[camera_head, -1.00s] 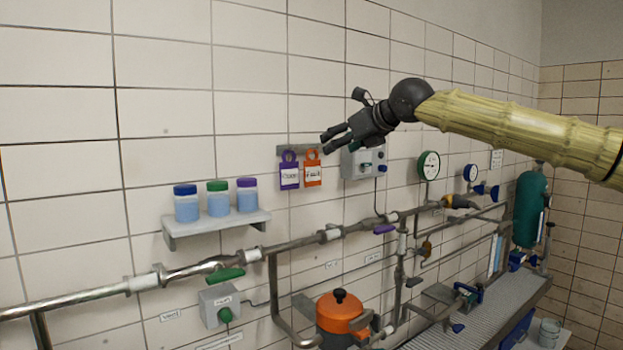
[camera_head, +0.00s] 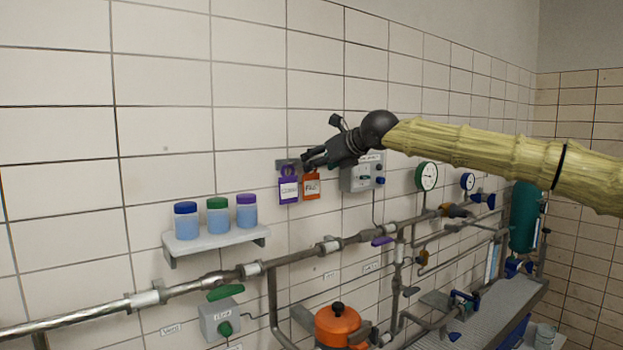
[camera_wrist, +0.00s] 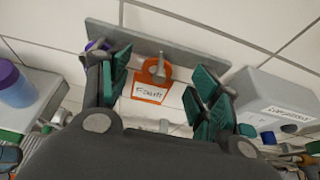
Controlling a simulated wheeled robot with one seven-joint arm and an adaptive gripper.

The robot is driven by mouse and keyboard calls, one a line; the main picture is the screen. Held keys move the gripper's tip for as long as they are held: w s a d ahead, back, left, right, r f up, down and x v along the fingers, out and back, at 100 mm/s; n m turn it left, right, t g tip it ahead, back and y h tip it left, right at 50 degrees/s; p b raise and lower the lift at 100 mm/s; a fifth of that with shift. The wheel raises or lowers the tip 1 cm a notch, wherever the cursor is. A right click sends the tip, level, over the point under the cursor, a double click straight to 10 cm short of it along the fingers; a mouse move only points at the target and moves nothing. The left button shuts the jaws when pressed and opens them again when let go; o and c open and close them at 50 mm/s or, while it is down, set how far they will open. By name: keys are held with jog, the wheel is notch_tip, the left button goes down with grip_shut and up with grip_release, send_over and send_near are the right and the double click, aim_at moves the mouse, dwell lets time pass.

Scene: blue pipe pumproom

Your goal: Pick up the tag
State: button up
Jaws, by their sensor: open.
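An orange tag (camera_head: 311,188) with a white label hangs on a grey wall rail, beside a purple tag (camera_head: 289,190) to its left. My gripper (camera_head: 307,161) is in front of the rail, over the orange tag's upper part in the head view. In the wrist view the orange tag (camera_wrist: 151,85) hangs on a peg and shows between my two open green-padded fingers, apart from both. The purple tag (camera_wrist: 93,50) is mostly hidden behind the left finger there. My gripper (camera_wrist: 160,85) is open and empty.
A grey control box (camera_head: 362,174) is fixed to the wall just right of the tags; it also shows at the right in the wrist view (camera_wrist: 275,105). A shelf (camera_head: 217,240) with three blue jars (camera_head: 218,219) is at left. Pipes run below.

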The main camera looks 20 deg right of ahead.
jog(key=x, duration=0.2)
jog(key=shift+w+f+p, duration=0.15)
jog(key=shift+w+p, duration=0.15)
jog(key=shift+p, duration=0.1)
jog(key=shift+s, duration=0.1)
jog(key=shift+c, duration=1.3)
jog(key=shift+a, duration=0.1)
jog(key=c, duration=0.6)
jog(key=shift+c, duration=0.2)
jog(key=shift+r+b, duration=0.6)
jog(key=shift+r, duration=0.05)
jog(key=shift+s, duration=0.25)
jog(key=s+d+b, duration=0.3)
jog(key=s, duration=0.5)
jog(key=s+d+b, duration=0.3)
jog(key=s+b, duration=0.1)
jog(key=s, duration=0.4)
jog(key=shift+s+r+b, duration=0.15)
jog(key=shift+s+b, duration=0.05)
jog(key=shift+b, duration=0.1)
